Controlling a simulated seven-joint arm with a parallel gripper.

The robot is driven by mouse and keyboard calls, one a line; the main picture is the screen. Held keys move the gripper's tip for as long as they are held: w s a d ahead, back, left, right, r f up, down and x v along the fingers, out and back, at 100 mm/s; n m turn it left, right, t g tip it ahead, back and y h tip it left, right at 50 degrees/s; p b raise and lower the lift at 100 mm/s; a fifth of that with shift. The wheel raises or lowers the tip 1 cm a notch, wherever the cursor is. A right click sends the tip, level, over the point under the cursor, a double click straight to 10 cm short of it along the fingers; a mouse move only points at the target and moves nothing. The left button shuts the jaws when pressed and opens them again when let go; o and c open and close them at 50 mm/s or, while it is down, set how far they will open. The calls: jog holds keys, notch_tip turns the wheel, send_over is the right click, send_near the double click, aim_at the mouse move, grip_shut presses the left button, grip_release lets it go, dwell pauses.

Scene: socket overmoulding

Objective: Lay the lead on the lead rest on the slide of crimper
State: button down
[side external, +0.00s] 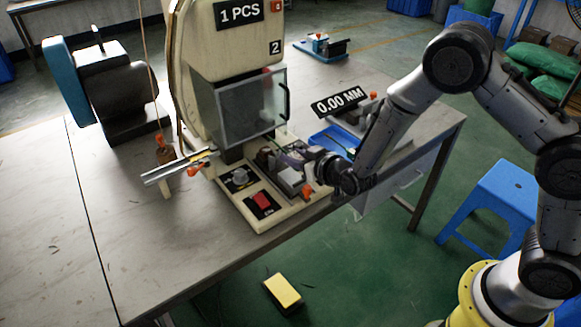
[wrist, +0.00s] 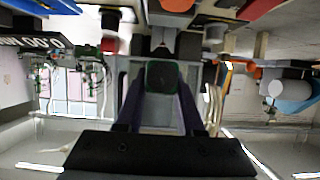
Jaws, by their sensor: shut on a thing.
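The crimper (side external: 226,55) is a tall cream machine with a clear guard over its front. Its slide (side external: 287,180) is a grey block on the base below the guard. My gripper (side external: 291,154) is low over the slide, reaching in from the right. In the wrist view my gripper (wrist: 162,82) has its two purple-grey fingers closed in on a dark green piece (wrist: 162,72), which seems to be part of the lead.
A control panel with a red switch (side external: 263,201) is at the base front. A metal rail with orange knobs (side external: 180,167) sticks out left. A blue tray (side external: 333,141) and a gauge labelled 0.00 MM (side external: 339,102) stand behind my gripper.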

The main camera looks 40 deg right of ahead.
aim_at(290, 175)
jog(key=shift+w+a+f, duration=0.1)
jog(key=shift+w+f, duration=0.45)
jog(key=shift+f, duration=0.75)
jog(key=shift+w+f, duration=0.1)
jog(key=shift+f, duration=0.8)
jog(key=shift+f, duration=0.2)
jog(key=c, duration=0.5)
grip_release()
jog(key=shift+r, duration=0.1)
